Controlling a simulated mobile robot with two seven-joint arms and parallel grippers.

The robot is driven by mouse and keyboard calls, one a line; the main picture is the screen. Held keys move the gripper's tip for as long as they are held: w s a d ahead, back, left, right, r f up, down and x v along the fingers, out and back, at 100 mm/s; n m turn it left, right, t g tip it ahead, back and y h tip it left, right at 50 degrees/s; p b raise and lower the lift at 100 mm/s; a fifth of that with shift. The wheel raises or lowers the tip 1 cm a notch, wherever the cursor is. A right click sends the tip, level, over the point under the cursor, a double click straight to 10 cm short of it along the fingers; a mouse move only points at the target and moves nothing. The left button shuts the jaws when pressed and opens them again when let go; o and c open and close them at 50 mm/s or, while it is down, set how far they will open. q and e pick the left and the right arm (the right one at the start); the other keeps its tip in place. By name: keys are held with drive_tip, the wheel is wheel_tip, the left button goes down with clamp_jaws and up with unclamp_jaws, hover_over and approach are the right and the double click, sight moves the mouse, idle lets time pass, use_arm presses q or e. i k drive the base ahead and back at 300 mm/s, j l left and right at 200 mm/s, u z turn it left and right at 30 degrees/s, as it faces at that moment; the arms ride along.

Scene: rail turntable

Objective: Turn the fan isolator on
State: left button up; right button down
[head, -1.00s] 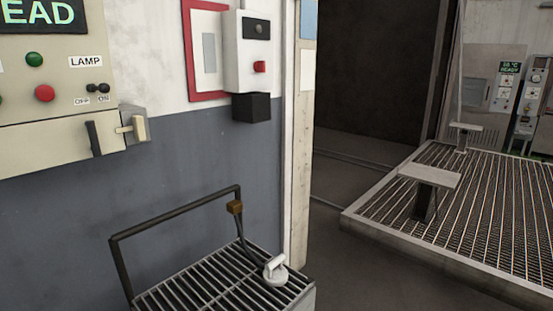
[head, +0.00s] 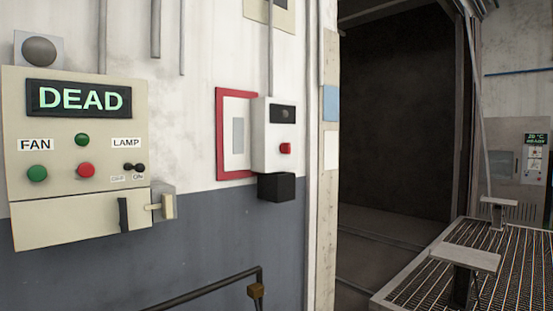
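A beige control panel (head: 75,130) is on the wall at the left of the head view. Its display (head: 80,98) reads DEAD in green. Under the FAN label are a green button (head: 37,173) and a red button (head: 86,170), with another green button (head: 82,140) above. A LAMP toggle (head: 134,167) has OFF and ON marks. The lower cover has a black handle (head: 124,215). A cream lever (head: 168,206) sits on a grey block at its right side; no label shows whether this is the fan isolator. Neither gripper is in view.
A white box with a red button (head: 285,148) hangs beside a red-framed board (head: 220,135), above a black box (head: 276,187). A dark rail (head: 205,290) runs below. At the right, beyond a dark opening, is a grated platform (head: 440,270).

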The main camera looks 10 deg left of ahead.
sight(285, 147)
drive_tip(key=i+l+z, duration=0.7)
drive_tip(key=i+l, duration=0.15)
drive_tip(key=i+l+z, duration=0.35)
drive_tip(key=i+l, duration=0.1)
drive_tip(key=i, duration=0.6)
drive_tip(key=i+l+u, duration=0.1)
drive_tip(key=i, duration=0.6)
drive_tip(key=i+u, duration=0.55)
drive_tip(key=u, duration=0.25)
drive_tip(key=i+l+u, duration=0.1)
drive_tip(key=i+u, duration=0.45)
drive_tip(key=u, duration=0.25)
drive_tip(key=i+l+u, duration=0.1)
drive_tip(key=u, duration=0.35)
drive_tip(key=i+l+u, duration=0.15)
drive_tip(key=u, duration=0.25)
drive_tip(key=i+l+u, duration=0.55)
drive_tip(key=u, duration=0.25)
drive_tip(key=i+l+u, duration=0.1)
drive_tip(key=i+l, duration=0.15)
drive_tip(key=l, duration=0.1)
